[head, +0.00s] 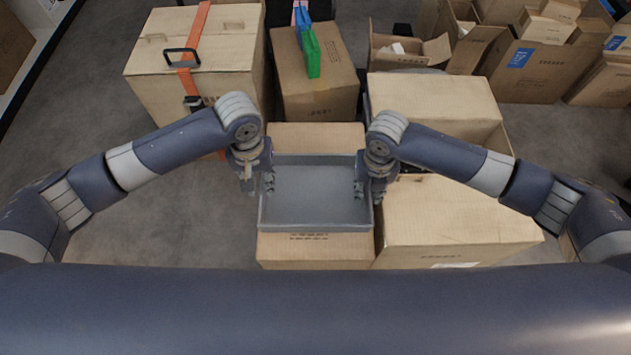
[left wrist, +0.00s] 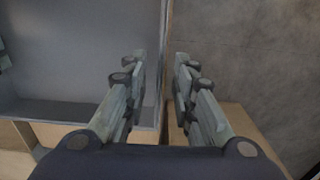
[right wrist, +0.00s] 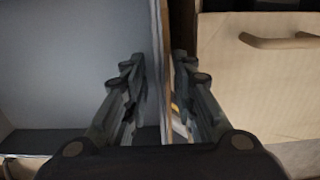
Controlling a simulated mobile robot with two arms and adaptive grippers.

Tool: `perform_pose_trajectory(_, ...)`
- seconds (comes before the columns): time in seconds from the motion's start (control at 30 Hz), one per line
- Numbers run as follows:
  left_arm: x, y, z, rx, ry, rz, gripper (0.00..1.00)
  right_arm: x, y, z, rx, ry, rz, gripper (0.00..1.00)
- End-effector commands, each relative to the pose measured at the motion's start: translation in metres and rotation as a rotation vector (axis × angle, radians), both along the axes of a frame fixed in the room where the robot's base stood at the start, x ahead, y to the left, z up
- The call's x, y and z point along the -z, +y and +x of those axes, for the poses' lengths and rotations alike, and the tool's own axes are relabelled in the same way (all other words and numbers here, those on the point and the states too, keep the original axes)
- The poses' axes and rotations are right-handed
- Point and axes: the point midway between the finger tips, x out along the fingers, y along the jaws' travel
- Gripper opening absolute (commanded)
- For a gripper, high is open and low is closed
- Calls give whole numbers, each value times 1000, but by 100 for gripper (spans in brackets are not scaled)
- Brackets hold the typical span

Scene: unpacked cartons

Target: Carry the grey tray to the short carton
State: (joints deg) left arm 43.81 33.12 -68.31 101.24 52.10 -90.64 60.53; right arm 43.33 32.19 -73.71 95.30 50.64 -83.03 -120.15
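The grey tray (head: 315,195) is an open, shallow, empty rectangle in the middle of the head view, over a brown carton (head: 315,250). I cannot tell whether it touches that carton. My left gripper (head: 268,183) is at the tray's left wall, and my right gripper (head: 362,185) is at its right wall. In the left wrist view the fingers (left wrist: 160,85) stand close on both sides of the tray wall; the right wrist fingers (right wrist: 160,80) do the same. Which carton is the short one is not clear.
A strapped carton (head: 145,82) with a black handle stands at the back left. Larger cartons (head: 450,220) stand at the right, with more cartons behind. Grey floor (head: 150,225) is bare at the left.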

Motion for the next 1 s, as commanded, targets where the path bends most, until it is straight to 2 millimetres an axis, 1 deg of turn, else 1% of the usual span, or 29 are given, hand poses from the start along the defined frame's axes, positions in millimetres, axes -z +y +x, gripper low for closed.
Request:
perform_pose_trajectory(0.03,-12,0,1,2,-5,-1,25,0,0,0,0,0,0,25)
perform_pose_trajectory(0.1,-27,0,1,1,-3,-2,25,0,0,0,0,0,0,25)
perform_pose_trajectory(0.23,-51,0,1,1,-2,0,25,0,0,0,0,0,1,25)
perform_pose_trajectory(0.4,-69,0,0,0,-1,0,25,0,0,0,0,0,1,25)
perform_pose_trajectory(0.53,-74,1,0,0,0,2,25,-6,1,1,0,-1,2,25)
perform_pose_trajectory(0.67,-74,1,0,0,0,2,25,-26,1,1,-2,-4,3,25)
perform_pose_trajectory(0.9,-74,1,0,0,0,2,25,-78,1,2,-1,-5,3,25)
perform_pose_trajectory(1.0,-73,1,0,0,0,2,25,-96,0,1,-2,-3,1,25)
